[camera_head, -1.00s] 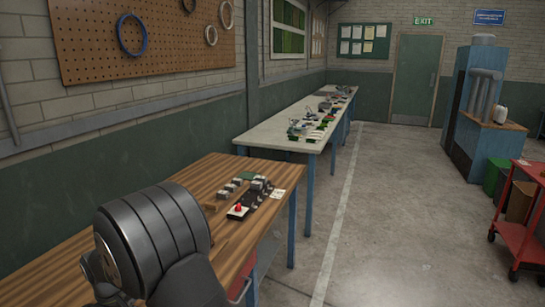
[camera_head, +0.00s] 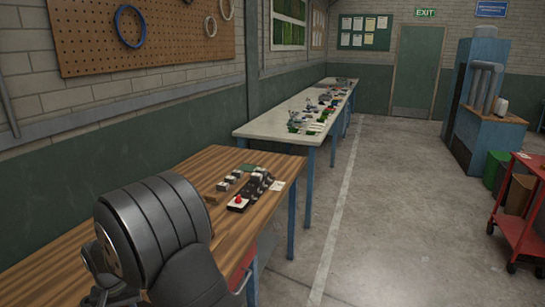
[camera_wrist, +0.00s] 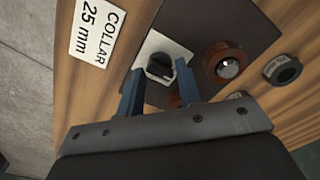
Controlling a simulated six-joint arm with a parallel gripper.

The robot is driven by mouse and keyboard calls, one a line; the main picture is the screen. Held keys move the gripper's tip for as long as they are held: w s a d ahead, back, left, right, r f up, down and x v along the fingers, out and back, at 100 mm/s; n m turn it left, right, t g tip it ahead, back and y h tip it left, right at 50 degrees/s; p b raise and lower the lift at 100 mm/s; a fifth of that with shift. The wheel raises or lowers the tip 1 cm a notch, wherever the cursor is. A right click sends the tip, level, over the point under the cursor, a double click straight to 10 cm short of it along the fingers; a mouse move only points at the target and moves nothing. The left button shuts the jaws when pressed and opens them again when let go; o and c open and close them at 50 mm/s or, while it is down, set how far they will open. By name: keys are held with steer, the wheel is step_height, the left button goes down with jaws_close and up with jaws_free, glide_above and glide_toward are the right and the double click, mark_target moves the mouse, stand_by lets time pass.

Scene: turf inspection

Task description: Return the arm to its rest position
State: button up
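My gripper's two blue-grey fingers (camera_wrist: 159,76) stand apart in the wrist view, with nothing held between them. A black knob on a white square plate (camera_wrist: 161,62) shows between and beyond the fingertips. I cannot tell from this view how far the fingertips are from it. In the head view my dark ribbed arm link fills the lower left, and my fingers are not visible there.
The wooden bench (camera_head: 150,190) carries a red button (camera_head: 238,200) and small blocks. The wrist view shows a "COLLAR 25 mm" label (camera_wrist: 98,33), a red-brown ring (camera_wrist: 223,62) and a black ring (camera_wrist: 283,70). A red cart (camera_head: 522,232) stands far right; the floor between is clear.

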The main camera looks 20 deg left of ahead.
steer(key=m, duration=0.4)
steer(key=shift+m, duration=1.8)
